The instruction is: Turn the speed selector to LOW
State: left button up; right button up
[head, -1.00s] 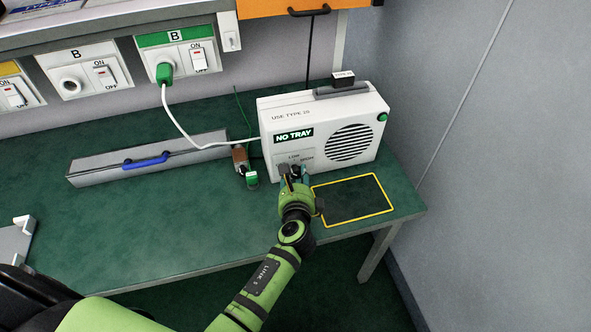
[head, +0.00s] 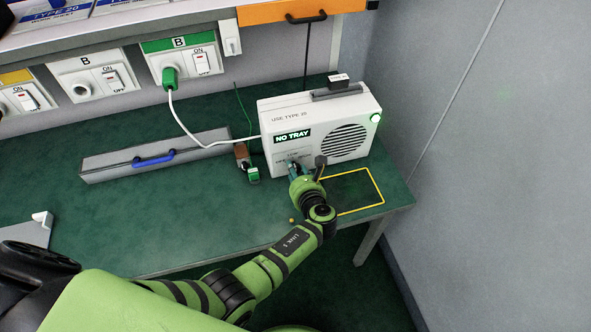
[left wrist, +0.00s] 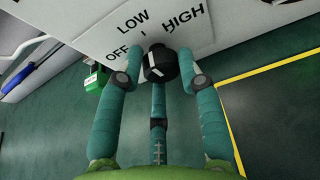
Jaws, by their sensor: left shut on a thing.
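The speed selector is a black knob (left wrist: 158,64) with a white mark, on the lower front of a white machine (head: 270,152). In the left wrist view the labels LOW (left wrist: 132,21), OFF (left wrist: 117,56) and HIGH (left wrist: 183,18) stand around it. The white mark slants toward the upper left; I cannot tell exactly which label it points to. My left gripper (head: 294,172) is shut on the knob, its teal fingers (left wrist: 159,78) around it. In the head view the gripper hides the knob. My right gripper is not in view.
A lit NO TRAY sign (head: 293,136) and a glowing green lamp (head: 376,118) are on the machine. A yellow-outlined area (head: 372,181) lies to its right front. A brown-and-green object (head: 253,174) and a grey case with blue handle (head: 110,165) are to the left.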

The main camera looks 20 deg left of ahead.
pick_arm(q)
jog(key=shift+s+d+f, duration=0.1)
jog(key=shift+d+f, duration=0.05)
jog(key=shift+d, duration=0.1)
dwell(0.3)
jog(key=o, duration=1.1)
jog(key=shift+a+r, duration=0.1)
jog(key=shift+r, duration=0.45)
notch_tip(320, 180, up, 9)
